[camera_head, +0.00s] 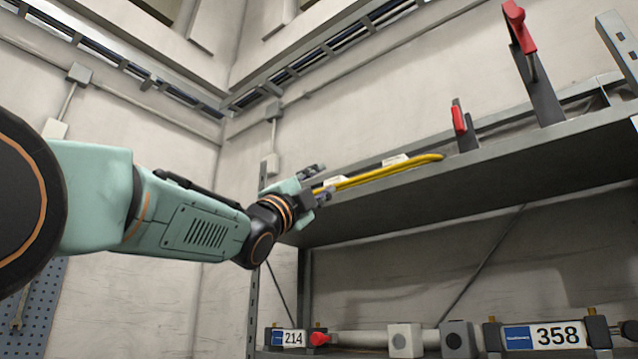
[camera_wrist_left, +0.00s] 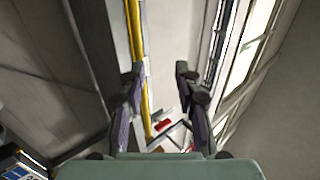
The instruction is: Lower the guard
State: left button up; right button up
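A yellow bar (camera_head: 390,172) with white labels runs along the front edge of the high grey shelf. It is the likeliest guard in view, but I cannot be sure. My left gripper (camera_head: 318,184) is at the bar's left end. In the left wrist view the fingers of the left gripper (camera_wrist_left: 158,85) are spread apart. The yellow bar (camera_wrist_left: 135,30) runs lengthwise there, close to the left finger; I cannot tell whether they touch. My right gripper is not in view.
The shelf (camera_head: 480,170) carries a tall bracket with a red handle (camera_head: 519,28) and a smaller red-handled one (camera_head: 458,118). Below are a pipe, number plates 214 (camera_head: 291,338) and 358 (camera_head: 556,335), and a red knob (camera_head: 319,339). A pegboard (camera_head: 38,305) is at lower left.

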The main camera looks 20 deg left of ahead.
pick_arm(q)
jog(key=shift+c, duration=0.6)
jog(key=r+p, duration=0.2)
jog(key=r, duration=0.1)
jog(key=shift+s+a, duration=0.2)
jog(key=shift+a, duration=0.15)
jog(key=c, duration=0.3)
jog(key=p, duration=0.2)
jog(key=a+r+n+y+p, duration=0.1)
jog(key=p, duration=0.1)
jog(key=shift+w+a+r, duration=0.2)
jog(key=shift+w+a, duration=0.05)
grip_shut()
jog(key=s+f+m+g+p, duration=0.3)
jog(key=f+m+p, duration=0.9)
jog(key=f+m, duration=0.25)
jog(key=w+d+r+m+p, duration=0.3)
jog(key=w+r+m+p, duration=0.1)
jog(key=w+r+p, duration=0.2)
jog(key=shift+w+d+r, duration=0.2)
jog(key=shift+w+r, duration=0.25)
jog(key=shift+r, duration=0.9)
